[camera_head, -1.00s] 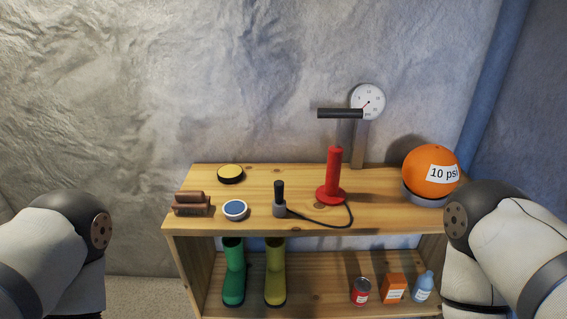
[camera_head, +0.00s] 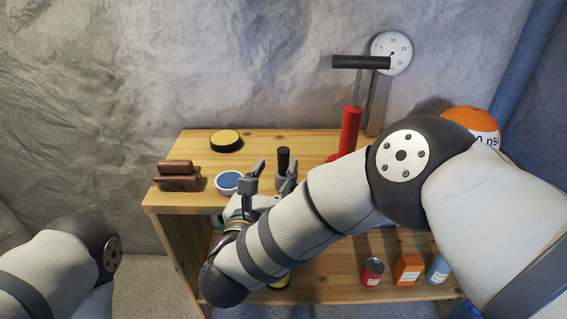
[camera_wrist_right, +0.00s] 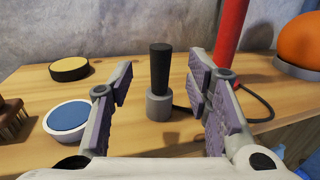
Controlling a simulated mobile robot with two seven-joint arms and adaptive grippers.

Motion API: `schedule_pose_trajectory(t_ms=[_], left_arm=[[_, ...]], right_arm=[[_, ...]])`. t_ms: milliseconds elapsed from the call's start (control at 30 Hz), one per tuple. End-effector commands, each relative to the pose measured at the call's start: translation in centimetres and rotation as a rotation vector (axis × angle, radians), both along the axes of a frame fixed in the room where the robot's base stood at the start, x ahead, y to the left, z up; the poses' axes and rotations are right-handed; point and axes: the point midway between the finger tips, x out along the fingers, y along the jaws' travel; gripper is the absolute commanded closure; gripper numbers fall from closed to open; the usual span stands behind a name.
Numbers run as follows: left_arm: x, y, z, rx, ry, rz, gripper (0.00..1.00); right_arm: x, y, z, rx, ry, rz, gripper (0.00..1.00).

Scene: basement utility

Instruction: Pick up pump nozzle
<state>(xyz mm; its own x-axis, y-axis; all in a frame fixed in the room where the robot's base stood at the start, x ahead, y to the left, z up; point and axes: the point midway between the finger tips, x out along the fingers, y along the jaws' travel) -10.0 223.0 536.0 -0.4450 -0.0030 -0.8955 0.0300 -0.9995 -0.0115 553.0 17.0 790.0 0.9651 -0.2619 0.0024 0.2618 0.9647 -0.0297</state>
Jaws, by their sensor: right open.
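The pump nozzle (camera_head: 284,165) stands upright on the wooden shelf top, with a black upper part and a grey base. In the right wrist view the nozzle (camera_wrist_right: 160,80) is between my open fingers, a little beyond their tips, with clear space on both sides. My right gripper (camera_head: 268,180) is open and empty at the shelf's front edge, and it also shows in the right wrist view (camera_wrist_right: 165,90). The red pump (camera_head: 350,130) stands to the right, and its black hose (camera_wrist_right: 255,105) leads toward the nozzle. My left gripper is out of view.
A blue-topped round tin (camera_wrist_right: 68,118), a yellow-topped tin (camera_head: 226,140) and a brown brush (camera_head: 178,175) lie left of the nozzle. An orange ball (camera_head: 470,122) is at the right. A gauge (camera_head: 391,53) stands behind the pump. Cans and boxes sit on the lower shelf.

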Motion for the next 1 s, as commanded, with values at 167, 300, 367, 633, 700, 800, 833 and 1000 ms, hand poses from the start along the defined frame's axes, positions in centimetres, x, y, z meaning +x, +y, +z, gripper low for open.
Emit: schedule_pose_trajectory(t_ms=[167,300,367,633,700,800,833,1000], left_arm=[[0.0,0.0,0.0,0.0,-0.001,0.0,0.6],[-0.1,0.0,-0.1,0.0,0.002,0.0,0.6],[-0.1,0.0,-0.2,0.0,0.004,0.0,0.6],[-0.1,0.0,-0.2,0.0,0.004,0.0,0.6],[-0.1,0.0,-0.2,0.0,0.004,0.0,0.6],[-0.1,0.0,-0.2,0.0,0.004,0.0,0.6],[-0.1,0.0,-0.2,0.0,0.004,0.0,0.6],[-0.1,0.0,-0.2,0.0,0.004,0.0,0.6]], right_arm=[[2.4,-0.8,0.4,-0.002,-0.003,0.0,0.55],[4.9,-1.5,0.4,-0.002,0.001,0.0,0.55],[5.6,-1.7,0.4,-0.003,0.002,0.001,0.55],[6.0,-1.7,0.5,-0.003,0.003,0.003,0.6],[5.9,-1.7,0.5,-0.003,0.003,0.003,0.76],[5.9,-1.7,0.5,-0.003,0.003,0.003,0.98],[5.9,-1.7,0.5,-0.003,0.003,0.003,1.0],[5.9,-1.7,0.4,-0.003,0.003,0.003,1.0]])
